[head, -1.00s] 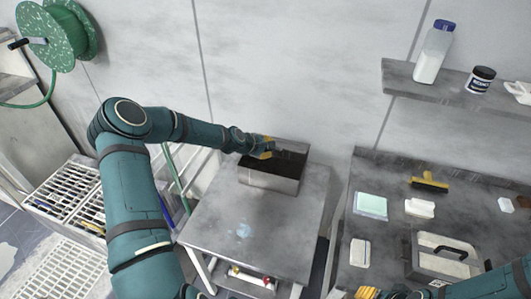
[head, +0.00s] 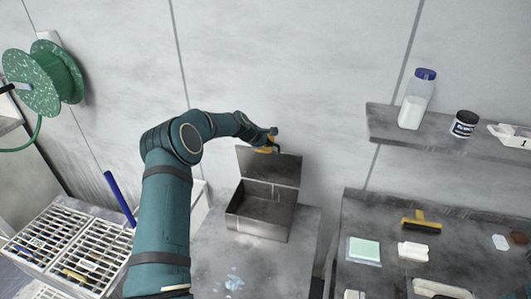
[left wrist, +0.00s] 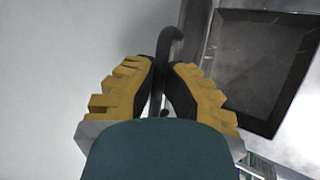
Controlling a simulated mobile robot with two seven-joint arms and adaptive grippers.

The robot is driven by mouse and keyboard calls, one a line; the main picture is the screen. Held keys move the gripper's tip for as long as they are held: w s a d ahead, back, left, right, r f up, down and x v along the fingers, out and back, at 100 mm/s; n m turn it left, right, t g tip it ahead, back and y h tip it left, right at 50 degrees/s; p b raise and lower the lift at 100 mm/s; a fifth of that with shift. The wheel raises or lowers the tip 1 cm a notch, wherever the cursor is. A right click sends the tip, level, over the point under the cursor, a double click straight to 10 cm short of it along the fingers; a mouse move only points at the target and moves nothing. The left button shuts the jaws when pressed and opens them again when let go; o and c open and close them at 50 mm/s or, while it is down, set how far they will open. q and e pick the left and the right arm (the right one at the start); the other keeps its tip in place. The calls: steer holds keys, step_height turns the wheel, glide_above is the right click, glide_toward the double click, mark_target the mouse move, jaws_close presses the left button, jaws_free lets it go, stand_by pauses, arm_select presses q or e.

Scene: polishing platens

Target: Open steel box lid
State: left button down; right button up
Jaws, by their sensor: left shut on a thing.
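The steel box (head: 257,222) stands at the back of a grey worktable and is open; its dark inside looks empty. Its lid (head: 268,167) stands raised along the far side, roughly upright. My left gripper (head: 265,148) is at the lid's top edge, with the arm reaching over from the left. In the left wrist view its yellow fingers are shut on a thin, dark curved handle (left wrist: 168,50). A dark framed steel panel (left wrist: 258,65) lies to the right there; I cannot tell whether it is lid or box. My right gripper is out of view.
The worktable (head: 215,262) is bare in front of the box except for a pale blue smear. A darker bench (head: 385,215) with pads and a yellow-handled brush stands to the right. A wall shelf (head: 445,140) holds a bottle and a jar. White slatted racks (head: 75,245) stand left.

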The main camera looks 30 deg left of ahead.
arm_select(q)
steer(key=shift+w+a+r, duration=0.1)
steer(key=shift+w+a, duration=0.1)
steer(key=shift+w, duration=0.65)
steer(key=shift+w+a+r, duration=0.1)
steer(key=shift+w+a, duration=0.1)
steer(key=shift+w, duration=0.65)
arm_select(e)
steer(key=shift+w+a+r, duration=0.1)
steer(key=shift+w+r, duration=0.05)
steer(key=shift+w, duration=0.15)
arm_select(q)
steer(key=c, duration=1)
jaws_free()
steer(key=v, duration=1.2)
steer(key=shift+s, duration=0.1)
